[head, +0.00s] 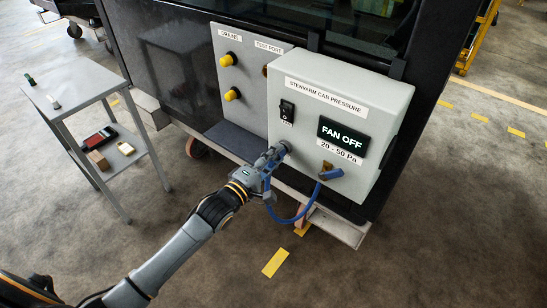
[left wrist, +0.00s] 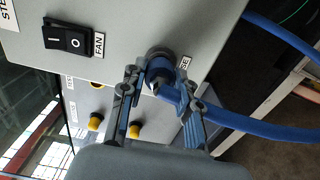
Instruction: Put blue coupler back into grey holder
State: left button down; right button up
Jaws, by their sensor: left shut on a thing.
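The blue coupler (left wrist: 160,73) is between the fingers of my left gripper (head: 272,160), which is shut on it. In the left wrist view the left gripper's fingers (left wrist: 160,84) sit on either side of it. The coupler points at a round grey holder (left wrist: 160,53) on the front of the grey box, beside a partly hidden label. The holder also shows in the head view (head: 285,147), just past the fingertips. The coupler's end is at the holder's mouth; I cannot tell how deep it sits. My right gripper is not in view.
A blue hose (head: 290,220) loops from the coupler to a blue elbow (head: 331,174) on the pressure box (head: 300,75). Its display reads FAN OFF. A panel with yellow caps (head: 231,94) is behind. A small trolley (head: 85,85) stands left.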

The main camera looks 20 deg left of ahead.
pick_arm(q)
jog(key=shift+w+d, duration=0.1)
jog(key=shift+w, duration=0.25)
jog(key=c, duration=0.9)
grip_release()
jog(key=v, duration=1.2)
jog(key=o, duration=0.9)
